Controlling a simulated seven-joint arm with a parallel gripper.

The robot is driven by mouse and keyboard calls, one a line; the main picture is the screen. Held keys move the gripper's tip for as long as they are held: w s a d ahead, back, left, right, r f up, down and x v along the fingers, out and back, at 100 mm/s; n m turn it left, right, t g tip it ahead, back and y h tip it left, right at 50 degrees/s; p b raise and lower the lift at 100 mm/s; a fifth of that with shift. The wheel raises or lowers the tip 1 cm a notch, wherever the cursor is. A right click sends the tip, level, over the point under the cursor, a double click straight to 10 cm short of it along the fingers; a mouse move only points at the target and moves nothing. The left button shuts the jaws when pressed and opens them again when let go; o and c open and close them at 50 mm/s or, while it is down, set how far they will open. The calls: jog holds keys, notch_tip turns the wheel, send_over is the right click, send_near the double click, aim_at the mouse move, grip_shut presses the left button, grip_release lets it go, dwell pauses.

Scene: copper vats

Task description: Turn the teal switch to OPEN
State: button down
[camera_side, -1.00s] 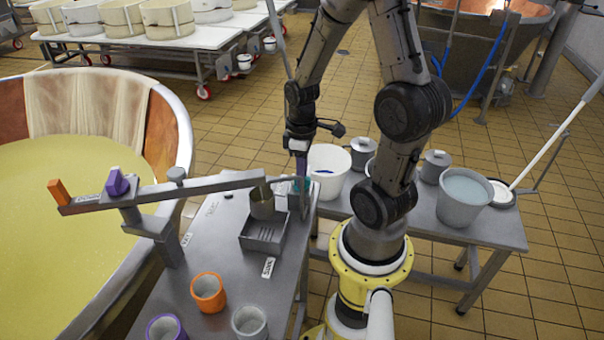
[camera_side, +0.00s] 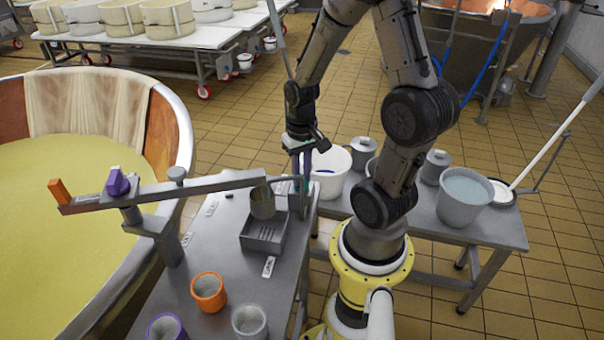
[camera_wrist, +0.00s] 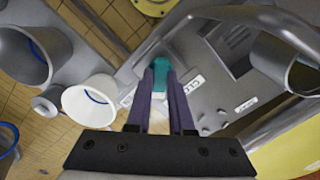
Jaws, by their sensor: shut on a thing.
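The teal switch (camera_wrist: 160,68) shows in the wrist view between the tips of my gripper (camera_wrist: 161,75), which is shut on it. A label beginning "CL" (camera_wrist: 196,83) lies just right of the fingers on the grey metal panel; another label is partly hidden to the left of the fingers. In the side view my gripper (camera_side: 301,182) points down at the far right end of the grey bench (camera_side: 205,235). There the switch is mostly hidden by the fingers and the metal parts around it.
A metal cup (camera_side: 262,203) hangs over a grey drip tray (camera_side: 263,236) close to my gripper. A long arm (camera_side: 190,190) with orange and purple knobs reaches over the vat (camera_side: 70,220). A white bucket (camera_side: 328,165) stands behind. Several cups (camera_side: 208,290) stand at the bench front.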

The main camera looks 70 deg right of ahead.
jog(key=m, duration=0.4)
jog(key=shift+w+r+m, duration=0.1)
jog(key=shift+m, duration=1.8)
jog(key=c, duration=0.8)
grip_release()
notch_tip(320, 180, up, 14)
